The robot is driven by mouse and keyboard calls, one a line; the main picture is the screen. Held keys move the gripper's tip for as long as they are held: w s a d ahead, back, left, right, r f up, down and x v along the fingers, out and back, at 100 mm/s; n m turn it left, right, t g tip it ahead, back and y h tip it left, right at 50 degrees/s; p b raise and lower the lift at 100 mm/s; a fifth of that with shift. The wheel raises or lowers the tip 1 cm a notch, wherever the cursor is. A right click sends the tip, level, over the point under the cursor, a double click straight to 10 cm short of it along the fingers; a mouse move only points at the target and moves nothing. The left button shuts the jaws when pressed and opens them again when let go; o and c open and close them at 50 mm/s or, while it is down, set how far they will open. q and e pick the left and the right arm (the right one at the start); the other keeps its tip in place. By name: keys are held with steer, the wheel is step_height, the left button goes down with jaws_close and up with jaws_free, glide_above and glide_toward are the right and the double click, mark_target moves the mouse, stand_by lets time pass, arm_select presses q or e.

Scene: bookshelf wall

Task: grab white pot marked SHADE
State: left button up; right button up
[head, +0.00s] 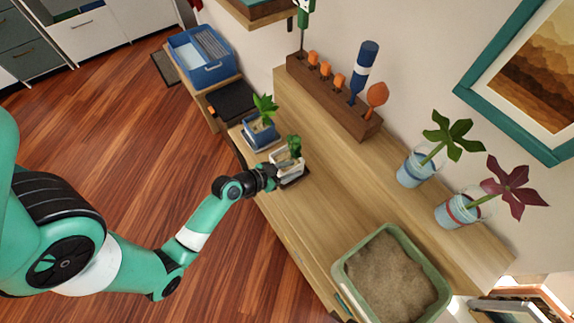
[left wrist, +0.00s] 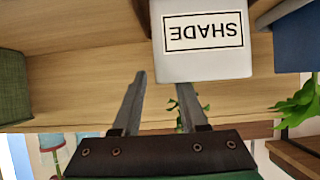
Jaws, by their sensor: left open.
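The white pot marked SHADE (head: 292,168) stands on the wooden counter in the head view, with a small green plant in it. In the left wrist view the pot (left wrist: 203,62) is large at the top and its label reads upside down. My left gripper (head: 271,176) is close beside the pot on its left side in the head view. In the left wrist view my left gripper (left wrist: 160,85) is open, with nothing between its fingers. The right finger lies below the pot in that picture and the left finger is left of it. My right gripper is not in view.
A blue pot (head: 259,134) with a plant stands just behind the white pot. A green sand-filled tray (head: 344,271) stands at the front. A wooden rack (head: 333,97) and two potted plants in glasses (head: 411,170) line the wall. The counter between is clear.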

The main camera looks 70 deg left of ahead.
arm_select(q)
steer(key=shift+c, duration=0.3)
jaws_close()
steer(key=shift+r, duration=0.1)
stand_by(1.0)
